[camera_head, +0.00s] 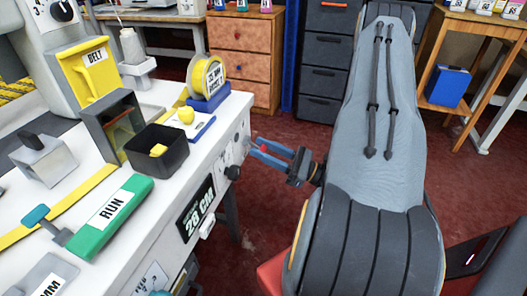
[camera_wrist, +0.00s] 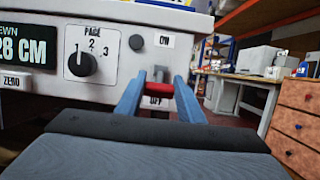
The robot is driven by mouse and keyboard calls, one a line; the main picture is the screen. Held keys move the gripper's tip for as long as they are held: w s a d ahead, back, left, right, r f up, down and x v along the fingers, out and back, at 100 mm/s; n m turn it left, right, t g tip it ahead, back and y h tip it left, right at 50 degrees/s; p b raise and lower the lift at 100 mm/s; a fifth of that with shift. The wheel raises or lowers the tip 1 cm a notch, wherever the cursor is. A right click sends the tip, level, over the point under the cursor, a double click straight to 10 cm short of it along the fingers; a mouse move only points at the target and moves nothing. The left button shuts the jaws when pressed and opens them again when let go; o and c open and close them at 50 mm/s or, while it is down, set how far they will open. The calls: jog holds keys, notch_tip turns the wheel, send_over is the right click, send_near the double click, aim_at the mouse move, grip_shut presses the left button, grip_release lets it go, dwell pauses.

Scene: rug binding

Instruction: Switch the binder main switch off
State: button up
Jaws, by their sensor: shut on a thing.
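The binder main switch (camera_wrist: 160,75) is on the right end of the white front panel in the wrist view, with an ON label (camera_wrist: 165,41) above and an OFF label (camera_wrist: 156,101) below. Its red tip (camera_wrist: 160,87) lies between the blue fingers of my gripper (camera_wrist: 160,84), which is shut on it. The red tip sits low, just above the OFF label; the fingers partly hide the switch, so I cannot tell its exact setting. In the head view my gripper (camera_head: 257,148) reaches the panel's right end from the right.
Left of the switch are a black pace dial (camera_wrist: 80,64), pointing near 1, and a 28 CM display (camera_head: 200,210). A round dark knob (camera_wrist: 137,42) is beside the ON label. The machine top holds a green RUN block (camera_head: 110,217) and a black bin (camera_head: 157,150).

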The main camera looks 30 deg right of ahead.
jog(key=shift+f, duration=0.1)
jog(key=o, duration=1.1)
jog(key=shift+c, duration=0.2)
jog(key=v, duration=0.7)
jog(key=shift+s+d+f, duration=0.2)
jog(key=shift+s+d, duration=0.05)
